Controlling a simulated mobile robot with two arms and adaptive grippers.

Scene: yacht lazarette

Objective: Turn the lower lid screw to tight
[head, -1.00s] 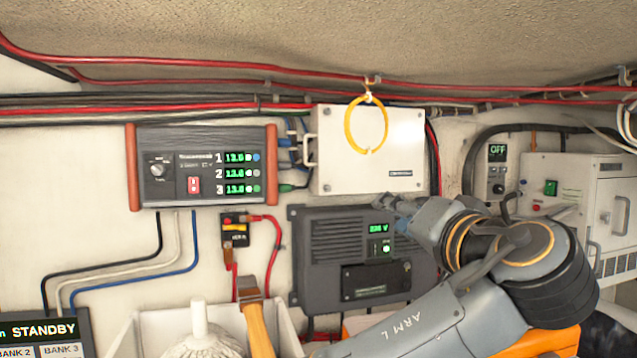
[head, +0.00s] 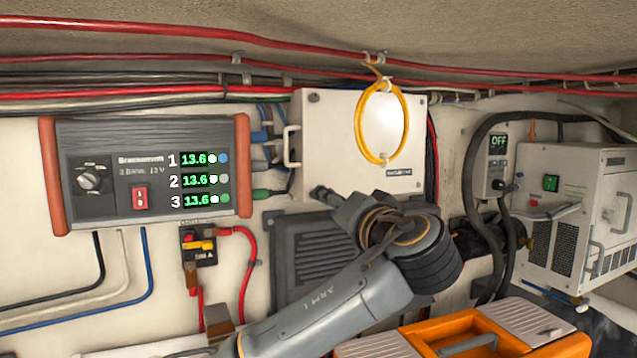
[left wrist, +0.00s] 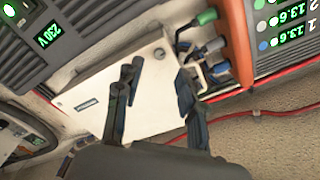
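The white box (head: 335,130) is on the wall, its lid facing me. One lid screw (head: 314,98) shows at its upper left corner. The lower left corner is behind my left gripper (head: 322,194) in the head view. In the left wrist view, which sees the box (left wrist: 135,110) turned over, the lower screw (left wrist: 160,52) shows as a small round head near the corner. My left gripper (left wrist: 160,68) is open, its two fingers apart on either side of the line to the screw. I see nothing between them, and contact cannot be told. My right gripper is out of view.
A yellow cable loop (head: 381,88) hangs before the box. Plugs and cables (head: 262,150) crowd its left side beside the charger (head: 150,175). A dark ribbed unit (head: 300,250) sits below. An orange toolbox (head: 420,330) is at the bottom.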

